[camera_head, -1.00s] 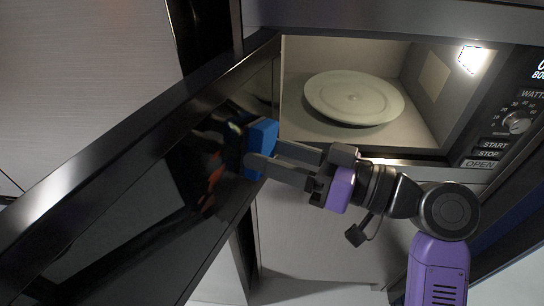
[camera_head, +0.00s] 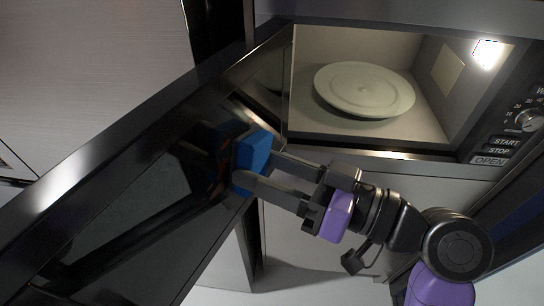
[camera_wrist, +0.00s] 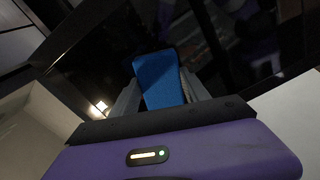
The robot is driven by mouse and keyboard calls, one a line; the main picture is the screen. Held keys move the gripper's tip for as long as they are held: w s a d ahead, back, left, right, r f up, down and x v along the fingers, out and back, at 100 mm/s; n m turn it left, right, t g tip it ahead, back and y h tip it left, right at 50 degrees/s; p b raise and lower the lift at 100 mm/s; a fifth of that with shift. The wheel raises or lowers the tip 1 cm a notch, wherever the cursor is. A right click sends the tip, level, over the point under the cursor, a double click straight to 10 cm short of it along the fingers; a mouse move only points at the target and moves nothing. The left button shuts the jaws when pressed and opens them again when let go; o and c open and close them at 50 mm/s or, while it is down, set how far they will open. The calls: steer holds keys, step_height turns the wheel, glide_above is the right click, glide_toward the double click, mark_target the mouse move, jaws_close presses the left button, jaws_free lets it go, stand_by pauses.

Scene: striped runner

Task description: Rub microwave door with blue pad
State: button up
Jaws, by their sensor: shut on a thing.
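The microwave door (camera_head: 130,200) stands open, a dark glossy panel running from the upper middle to the lower left in the head view. It also fills the upper part of the wrist view (camera_wrist: 230,45). My gripper (camera_head: 258,172) is shut on the blue pad (camera_head: 253,154), holding it at the inner face of the door. The pad also shows between my fingers in the wrist view (camera_wrist: 160,80). It looks to be against the door or very close; contact itself is hidden.
The lit microwave cavity (camera_head: 430,105) is open behind the door, with a pale round plate (camera_head: 365,90) inside. A control panel (camera_head: 515,125) with a knob and buttons is at the right. A grey cabinet front (camera_head: 90,75) is at the left.

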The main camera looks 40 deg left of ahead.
mark_target(200, 197)
steer(key=shift+s+d, duration=0.15)
steer(key=shift+s, duration=1.25)
steer(key=shift+s+d, duration=0.15)
steer(key=shift+s, duration=1.3)
steer(key=shift+s+d, duration=0.15)
steer(key=shift+s, duration=1.25)
steer(key=shift+r+p, duration=0.45)
steer(key=shift+r, duration=0.35)
steer(key=shift+w+a+f+b, duration=0.15)
steer(key=shift+w+b, duration=0.4)
steer(key=shift+w, duration=1.15)
steer(key=shift+w+a+b, duration=0.25)
steer(key=shift+w+b, duration=0.05)
steer(key=shift+w, duration=0.6)
steer(key=shift+w+a+b, duration=0.2)
steer(key=shift+w+b, duration=0.05)
steer(key=shift+w, duration=0.65)
steer(key=w+a+b, duration=0.1)
steer(key=w+b, duration=0.1)
steer(key=w, duration=0.5)
steer(key=shift+b, duration=0.4)
steer(key=w+d, duration=0.1)
steer(key=d, duration=0.5)
steer(key=shift+b, duration=0.4)
steer(key=shift+w, duration=0.1)
